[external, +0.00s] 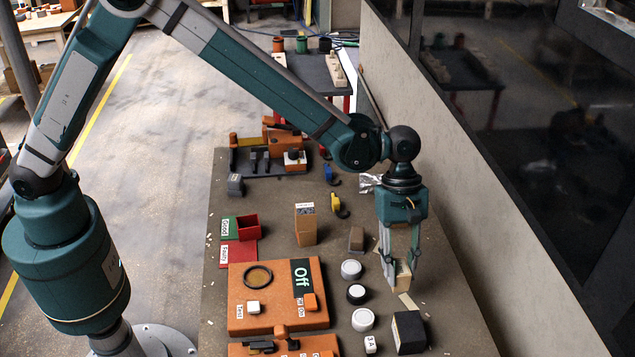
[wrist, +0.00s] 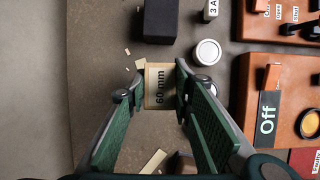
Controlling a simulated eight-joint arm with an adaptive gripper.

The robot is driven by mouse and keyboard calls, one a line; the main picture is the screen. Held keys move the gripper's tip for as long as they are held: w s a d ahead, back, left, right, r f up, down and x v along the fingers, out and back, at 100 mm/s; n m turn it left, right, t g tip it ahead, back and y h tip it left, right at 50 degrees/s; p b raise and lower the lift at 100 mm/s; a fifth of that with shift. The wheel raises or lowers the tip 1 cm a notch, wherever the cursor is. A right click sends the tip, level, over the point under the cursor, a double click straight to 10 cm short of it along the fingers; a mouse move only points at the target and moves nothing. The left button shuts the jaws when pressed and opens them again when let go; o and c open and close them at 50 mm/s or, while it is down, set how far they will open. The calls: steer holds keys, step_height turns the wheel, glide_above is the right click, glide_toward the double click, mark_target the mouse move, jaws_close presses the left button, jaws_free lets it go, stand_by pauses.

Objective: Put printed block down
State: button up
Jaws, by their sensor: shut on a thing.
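The printed block (wrist: 159,88) is a tan block marked "60 mm" in the wrist view. It sits between the two fingers of my gripper (wrist: 158,90), which is shut on it. In the external view the block (external: 403,275) shows low between the fingertips of my gripper (external: 399,278), at the right part of the table. I cannot tell whether its underside touches the table top.
A black block (external: 408,332) stands in front of the gripper. White and black round pieces (external: 351,270) lie to its left, beside an orange panel (external: 245,310) reading "Off". A brown block (external: 356,239) and a tall wooden block (external: 305,225) stand behind. The table's right edge is close.

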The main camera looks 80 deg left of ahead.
mark_target(397, 285)
steer(key=shift+f, duration=1.2)
steer(key=shift+f, duration=1.85)
steer(key=shift+f+b, duration=0.2)
steer(key=shift+b, duration=0.2)
steer(key=o, duration=0.9)
steer(key=shift+r, duration=0.15)
steer(key=p+v, duration=0.1)
steer(key=v, duration=1.1)
